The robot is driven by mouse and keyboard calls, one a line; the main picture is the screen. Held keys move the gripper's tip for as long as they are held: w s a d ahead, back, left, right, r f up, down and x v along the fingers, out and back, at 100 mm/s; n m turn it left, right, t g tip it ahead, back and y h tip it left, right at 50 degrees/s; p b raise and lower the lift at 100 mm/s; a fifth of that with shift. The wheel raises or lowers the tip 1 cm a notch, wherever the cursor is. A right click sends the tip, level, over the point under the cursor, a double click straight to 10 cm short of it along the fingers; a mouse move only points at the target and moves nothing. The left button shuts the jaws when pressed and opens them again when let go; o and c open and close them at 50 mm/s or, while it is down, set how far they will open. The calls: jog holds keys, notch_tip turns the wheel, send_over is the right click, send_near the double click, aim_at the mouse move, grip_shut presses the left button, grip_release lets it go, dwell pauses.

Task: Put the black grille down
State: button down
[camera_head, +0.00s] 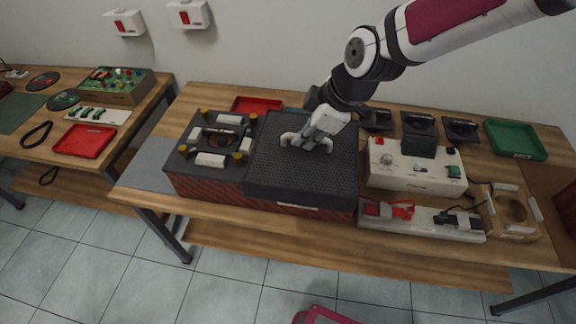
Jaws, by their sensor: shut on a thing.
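The black grille (283,174) is a dark, finely perforated panel at the middle of the wooden table. It lies flat over the right part of a box with reddish-brown striped sides (207,188). My gripper (309,143) reaches down from the upper right and is shut on the grille near its back middle. The fingers hide a little of the grille's surface. I cannot tell whether the grille touches the box below it or is slightly raised.
Left of the grille, the box top carries white blocks and yellow-topped posts (241,156). A white device (411,171) stands close on the right, with a power strip (421,221) before it. A red tray (257,105) lies behind. A grey mat (150,165) at the left is clear.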

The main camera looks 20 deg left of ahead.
jog(key=shift+w+f, duration=0.15)
jog(key=shift+w, duration=0.05)
jog(key=w+d+f+m+t+h, duration=0.1)
jog(key=w+d+m, duration=0.4)
jog(key=d, duration=0.8)
jog(key=w+d+f+m+t+h, duration=0.1)
jog(key=w+d+f+m+h, duration=0.2)
jog(key=d+m, duration=0.6)
jog(key=w+d+f+m+t+h, duration=0.1)
jog(key=w+d+f+m+h, duration=0.2)
jog(key=d, duration=1.6)
jog(key=w+f+m, duration=0.1)
jog(key=w+m, duration=0.3)
jog(key=shift+w+f+m, duration=0.3)
jog(key=shift+f+m, duration=0.05)
jog(key=shift+m, duration=0.05)
jog(key=shift+r, duration=0.1)
